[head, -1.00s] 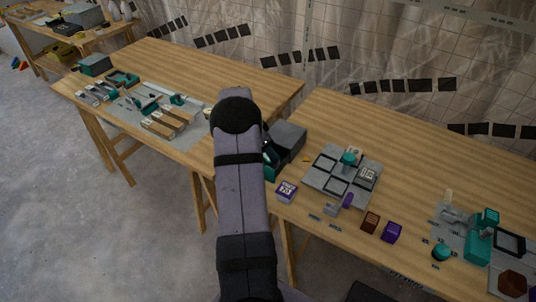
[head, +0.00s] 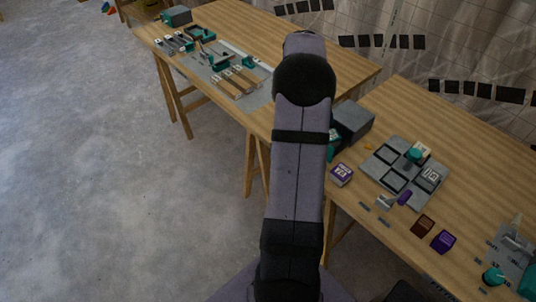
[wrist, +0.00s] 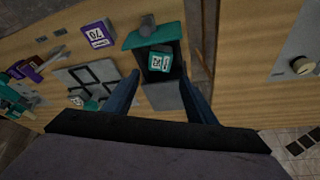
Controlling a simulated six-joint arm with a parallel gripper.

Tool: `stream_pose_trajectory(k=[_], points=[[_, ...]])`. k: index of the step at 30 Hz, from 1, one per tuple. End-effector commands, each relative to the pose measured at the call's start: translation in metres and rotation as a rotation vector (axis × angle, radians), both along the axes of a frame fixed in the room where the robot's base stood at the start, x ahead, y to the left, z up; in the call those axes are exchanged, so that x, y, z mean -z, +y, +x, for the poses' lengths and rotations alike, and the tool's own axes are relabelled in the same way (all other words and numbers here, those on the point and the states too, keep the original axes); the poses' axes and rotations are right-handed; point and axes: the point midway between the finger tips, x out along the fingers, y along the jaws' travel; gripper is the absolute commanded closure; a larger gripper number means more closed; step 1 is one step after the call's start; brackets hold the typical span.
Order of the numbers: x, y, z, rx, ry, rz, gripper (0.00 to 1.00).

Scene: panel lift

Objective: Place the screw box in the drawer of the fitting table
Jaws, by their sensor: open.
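A grey drawer unit (head: 354,121) with a teal-fronted drawer (head: 334,145) stands on the right table, partly behind my arm. In the wrist view the drawer, with its teal front (wrist: 135,40), is pulled open. A small teal box with a white label (wrist: 158,61), possibly the screw box, appears to lie inside it. My gripper (wrist: 161,80) is open, its two blue fingers apart on either side of the drawer unit in the picture. Nothing shows held between them. The gripper is hidden in the head view. A purple box with a white label (head: 341,174) stands beside the drawer.
A grey fixture board (head: 405,172) with square frames lies right of the drawer unit. Brown (head: 422,225) and purple (head: 443,241) blocks stand near the front edge. The left table (head: 225,25) carries tools and parts; a gap separates the tables.

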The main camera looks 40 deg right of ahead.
Motion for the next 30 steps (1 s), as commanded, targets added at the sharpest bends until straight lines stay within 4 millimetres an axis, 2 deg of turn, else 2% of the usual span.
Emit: stream_pose_trajectory(k=[4,7,8,11,12,14,15,18,21,24,27,30], points=[[0.0,0.024,0.013,-0.09,0.01,0.025,0.49],[0.0,0.062,0.029,-0.231,0.029,0.064,0.49],[0.0,0.077,0.035,-0.289,0.035,0.079,0.49],[0.003,0.14,0.049,-0.519,0.065,0.136,0.49],[0.004,0.169,0.052,-0.623,0.079,0.161,0.49],[0.007,0.213,0.053,-0.789,0.1,0.197,0.49],[0.009,0.243,0.049,-0.9,0.115,0.22,0.49],[0.016,0.311,0.033,-1.173,0.151,0.27,0.49],[0.025,0.366,0.006,-1.418,0.185,0.311,0.49],[0.033,0.407,-0.022,-1.621,0.212,0.341,0.49],[0.041,0.433,-0.047,-1.772,0.234,0.361,0.49],[0.046,0.447,-0.065,-1.871,0.248,0.374,0.49]])
